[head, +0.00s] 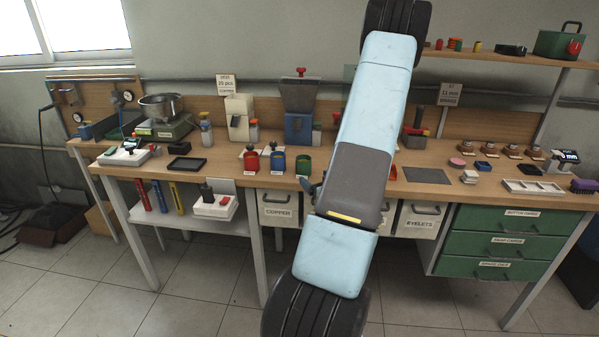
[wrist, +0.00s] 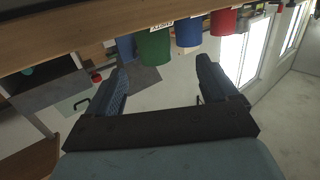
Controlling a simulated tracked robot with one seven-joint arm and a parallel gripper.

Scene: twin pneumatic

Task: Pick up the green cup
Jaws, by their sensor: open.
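The green cup (head: 303,165) stands on the workbench at the right end of a row with a blue cup (head: 278,162) and a red cup (head: 252,162). My arm passes just to its right in the head view. The wrist view looks upside down; there the green cup (wrist: 154,47) shows above my gripper (wrist: 162,62), between the directions of its two fingers and beyond their tips. My gripper is open, with nothing between the fingers. In the head view my gripper is mostly hidden behind my arm; a small dark-blue part (head: 309,186) shows near the bench's front edge.
The blue cup (wrist: 188,31) and red cup (wrist: 222,21) stand close beside the green one. Behind them is a blue-and-grey hopper machine (head: 298,112). Labelled bins (head: 278,208) sit below the bench's front edge. A dark mat (head: 426,175) lies to the right of my arm.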

